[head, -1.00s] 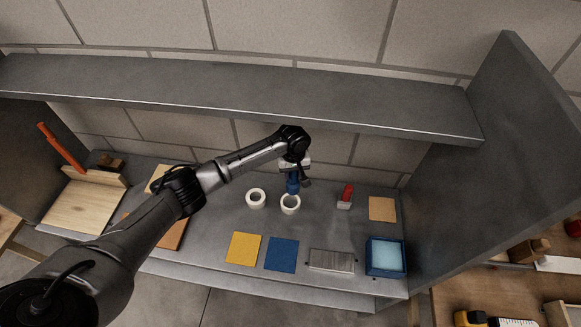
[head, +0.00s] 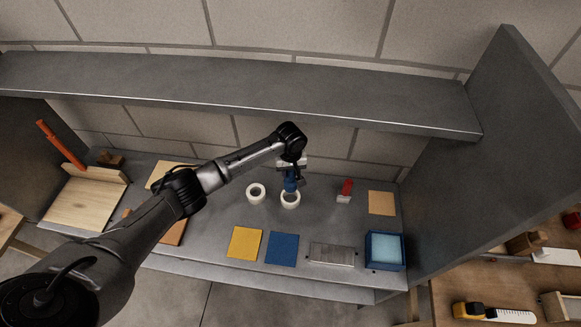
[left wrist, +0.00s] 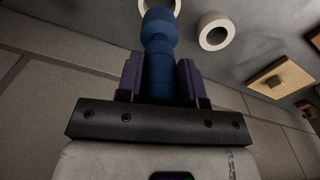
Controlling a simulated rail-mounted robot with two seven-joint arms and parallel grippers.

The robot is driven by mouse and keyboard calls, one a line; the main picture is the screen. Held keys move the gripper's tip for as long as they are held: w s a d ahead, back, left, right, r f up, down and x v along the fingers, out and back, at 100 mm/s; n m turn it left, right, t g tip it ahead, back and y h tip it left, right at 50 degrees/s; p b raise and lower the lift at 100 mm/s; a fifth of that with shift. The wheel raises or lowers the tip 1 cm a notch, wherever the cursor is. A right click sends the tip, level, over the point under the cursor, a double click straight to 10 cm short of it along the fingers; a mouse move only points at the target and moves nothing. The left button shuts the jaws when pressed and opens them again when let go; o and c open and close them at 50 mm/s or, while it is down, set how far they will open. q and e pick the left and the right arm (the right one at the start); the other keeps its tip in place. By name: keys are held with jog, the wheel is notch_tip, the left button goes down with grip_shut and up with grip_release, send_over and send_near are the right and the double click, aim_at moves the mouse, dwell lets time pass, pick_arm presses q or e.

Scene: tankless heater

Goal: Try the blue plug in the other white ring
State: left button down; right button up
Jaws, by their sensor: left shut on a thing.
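The blue plug (head: 291,182) is held upright in my left gripper (head: 291,171), which is shut on it. The plug's lower end is at the right white ring (head: 290,200), overlapping its back rim in the head view. I cannot tell whether the end is inside the ring or just above it. The left white ring (head: 256,193) stands empty on the grey bench. In the left wrist view the blue plug (left wrist: 158,55) sits between the fingers, one white ring (left wrist: 215,31) is off to the right, and the other is mostly hidden behind the plug's end. My right gripper is not in view.
A red-handled item (head: 345,191) stands right of the rings. Yellow (head: 244,243) and blue (head: 282,249) squares, a metal plate (head: 333,254) and a blue box (head: 369,252) lie along the front. A grey shelf (head: 240,97) runs above the bench at the back.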

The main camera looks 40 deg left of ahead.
aim_at(291, 182)
pick_arm(q)
jog(key=shift+f+b, duration=0.8)
jog(key=shift+f, duration=1.75)
jog(key=shift+f, duration=0.3)
jog(key=shift+f+b, duration=0.4)
jog(key=shift+f, duration=0.25)
jog(key=shift+f+b, duration=0.6)
jog(key=shift+f, duration=0.85)
